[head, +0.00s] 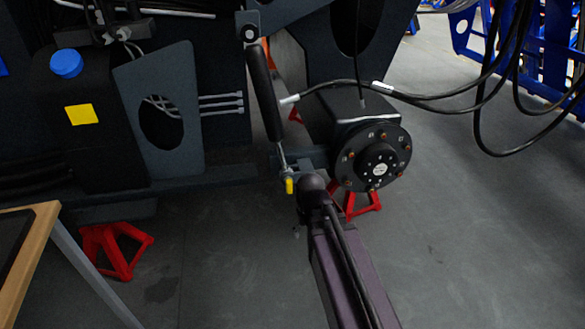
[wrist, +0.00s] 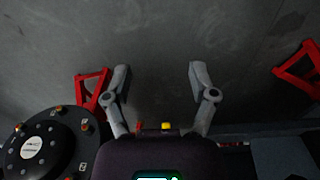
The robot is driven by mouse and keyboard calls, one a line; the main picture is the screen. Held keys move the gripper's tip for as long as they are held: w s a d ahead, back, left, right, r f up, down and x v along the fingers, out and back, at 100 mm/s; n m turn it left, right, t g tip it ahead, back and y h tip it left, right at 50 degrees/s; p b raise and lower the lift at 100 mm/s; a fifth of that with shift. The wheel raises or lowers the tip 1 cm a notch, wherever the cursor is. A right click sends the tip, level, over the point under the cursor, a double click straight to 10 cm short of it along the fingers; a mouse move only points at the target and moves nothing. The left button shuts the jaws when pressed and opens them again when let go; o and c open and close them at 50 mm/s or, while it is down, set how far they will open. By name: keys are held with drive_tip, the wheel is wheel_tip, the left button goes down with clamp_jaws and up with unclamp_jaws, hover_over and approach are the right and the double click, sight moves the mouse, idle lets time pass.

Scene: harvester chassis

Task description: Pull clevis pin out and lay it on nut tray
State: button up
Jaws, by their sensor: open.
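A small yellow piece (head: 289,186), which looks like the end of the clevis pin, sits at the lower rod end of a black cylinder (head: 262,90). A yellow piece (wrist: 166,126) also shows in the wrist view, low between the bases of my fingers. My gripper (wrist: 159,72) is open, with bare floor between its fingertips and nothing held. In the head view my arm's end is close to the right of the yellow piece and hides the fingers. The pin's shank is hidden. I cannot make out a nut tray in either view.
A round black hub with bolts (head: 377,165) stands just right of the pin and shows in the wrist view (wrist: 40,148). Red stands (head: 118,247) support the chassis. A wooden-edged table (head: 42,225) is at lower left. Black hoses (head: 440,98) hang at right. Floor is clear in front.

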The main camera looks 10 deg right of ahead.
sight(289, 187)
drive_tip(key=w+r+t+p, duration=0.2)
drive_tip(key=w+r, duration=0.1)
drive_tip(key=w, duration=0.8)
drive_tip(key=w+r+t+p, duration=0.2)
drive_tip(key=w+r, duration=0.1)
drive_tip(key=w, duration=0.7)
drive_tip(key=shift+w+a+r+p, duration=0.15)
drive_tip(key=shift+w+r+p, duration=0.15)
drive_tip(key=shift+w+p, duration=0.1)
drive_tip(key=shift+f, duration=0.15)
drive_tip(key=b+x, duration=1.2)
drive_tip(key=x, duration=0.1)
drive_tip(key=shift+w+f+b, duration=0.1)
drive_tip(key=shift+f+b, duration=0.1)
drive_tip(key=shift+b, duration=0.2)
clamp_jaws()
